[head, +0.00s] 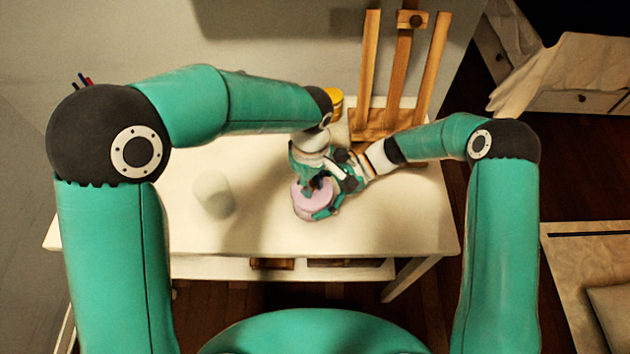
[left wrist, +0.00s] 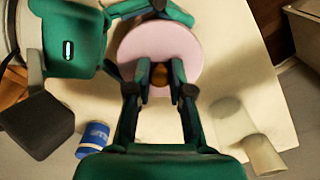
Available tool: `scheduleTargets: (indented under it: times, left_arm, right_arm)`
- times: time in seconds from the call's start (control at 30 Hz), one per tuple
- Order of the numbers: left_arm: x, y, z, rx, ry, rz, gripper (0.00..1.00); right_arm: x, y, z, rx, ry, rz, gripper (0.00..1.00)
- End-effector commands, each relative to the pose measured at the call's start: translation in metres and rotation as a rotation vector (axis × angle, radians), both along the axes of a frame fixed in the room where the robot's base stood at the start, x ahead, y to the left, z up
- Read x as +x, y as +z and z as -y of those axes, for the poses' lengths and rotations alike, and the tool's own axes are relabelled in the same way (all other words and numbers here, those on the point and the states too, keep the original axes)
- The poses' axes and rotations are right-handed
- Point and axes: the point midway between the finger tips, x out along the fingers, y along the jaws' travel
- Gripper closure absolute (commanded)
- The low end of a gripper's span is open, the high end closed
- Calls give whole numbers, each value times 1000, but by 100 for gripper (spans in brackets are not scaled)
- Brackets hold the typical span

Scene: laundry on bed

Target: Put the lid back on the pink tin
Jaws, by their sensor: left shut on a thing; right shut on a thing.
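The round pink lid (left wrist: 145,45) is in the middle of the left wrist view, with an orange-brown knob (left wrist: 159,75) on top. My left gripper (left wrist: 160,82) is shut on this knob from above. My right gripper (head: 333,198) reaches in from the right and is shut around the tin's side. The lid hides most of the tin in the left wrist view. I cannot tell whether the lid sits fully on the rim.
A pale cylinder (head: 213,194) stands left of the tin on the white table (head: 250,235). A yellow-topped jar (head: 334,102) and a wooden easel (head: 402,75) are at the back. A blue can (left wrist: 94,138) shows in the left wrist view. The front left is clear.

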Motion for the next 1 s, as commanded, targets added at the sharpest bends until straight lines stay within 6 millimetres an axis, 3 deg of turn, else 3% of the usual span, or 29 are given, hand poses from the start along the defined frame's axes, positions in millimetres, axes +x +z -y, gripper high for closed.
scheduleTargets:
  times: [1.0]
  left_arm:
    - [-1, -19, 0, 1, 0, -5, 100]
  right_arm:
    - [-1, 1, 0, 3, 4, -1, 76]
